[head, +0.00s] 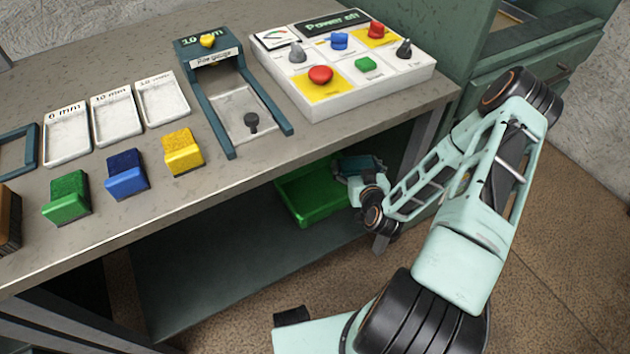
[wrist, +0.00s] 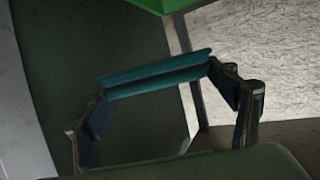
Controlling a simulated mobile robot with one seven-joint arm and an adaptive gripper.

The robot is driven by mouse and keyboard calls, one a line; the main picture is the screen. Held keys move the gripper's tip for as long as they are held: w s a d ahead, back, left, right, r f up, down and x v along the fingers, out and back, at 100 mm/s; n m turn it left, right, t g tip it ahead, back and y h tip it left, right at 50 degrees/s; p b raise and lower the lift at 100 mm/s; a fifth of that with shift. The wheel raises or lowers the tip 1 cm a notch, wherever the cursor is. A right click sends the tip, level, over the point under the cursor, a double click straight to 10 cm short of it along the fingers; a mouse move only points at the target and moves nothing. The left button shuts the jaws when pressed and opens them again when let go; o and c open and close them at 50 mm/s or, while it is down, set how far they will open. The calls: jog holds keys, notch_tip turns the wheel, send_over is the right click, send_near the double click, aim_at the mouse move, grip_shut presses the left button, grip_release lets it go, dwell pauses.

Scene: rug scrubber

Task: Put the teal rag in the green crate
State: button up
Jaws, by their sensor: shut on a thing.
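The teal rag (wrist: 155,76) is a folded strip held between the two fingers of my gripper (wrist: 160,95) in the wrist view. The gripper is shut on it, one finger at each end. In the head view, my gripper (head: 358,164) is under the workbench, at the right end of the green crate (head: 305,208). The rag is hard to tell from the dark fingers there. The crate stands on the lower shelf, its right part hidden by my arm. A green edge of the crate (wrist: 160,4) shows at the top of the wrist view.
The workbench top (head: 215,190) overhangs the crate. It bears colored blocks, white trays, a gauge (head: 243,115) and a button panel (head: 345,96). The lower shelf (head: 230,275) is bare left of the crate. A bench leg (head: 420,140) and a green cabinet (head: 500,80) stand at the right.

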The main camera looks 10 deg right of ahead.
jog(key=w+a+f+b, duration=0.2)
jog(key=w+f+b, duration=0.1)
jog(key=w+f, duration=0.3)
jog(key=w+a+f+b, duration=0.2)
jog(key=w+f+b, duration=0.1)
jog(key=w+f, duration=0.4)
jog(key=shift+w+a, duration=0.25)
jog(key=shift+a, duration=0.1)
jog(key=shift+f+b, duration=0.45)
jog(key=shift+f, duration=0.1)
jog(key=o, duration=1.1)
jog(key=shift+s+f, duration=0.1)
jog(key=p+v, duration=0.2)
jog(key=v, duration=0.4)
jog(key=r+p+v, duration=0.1)
jog(key=p+v, duration=0.2)
jog(key=v, duration=0.3)
jog(key=shift+d+r, duration=0.1)
jog(key=shift+r, duration=0.1)
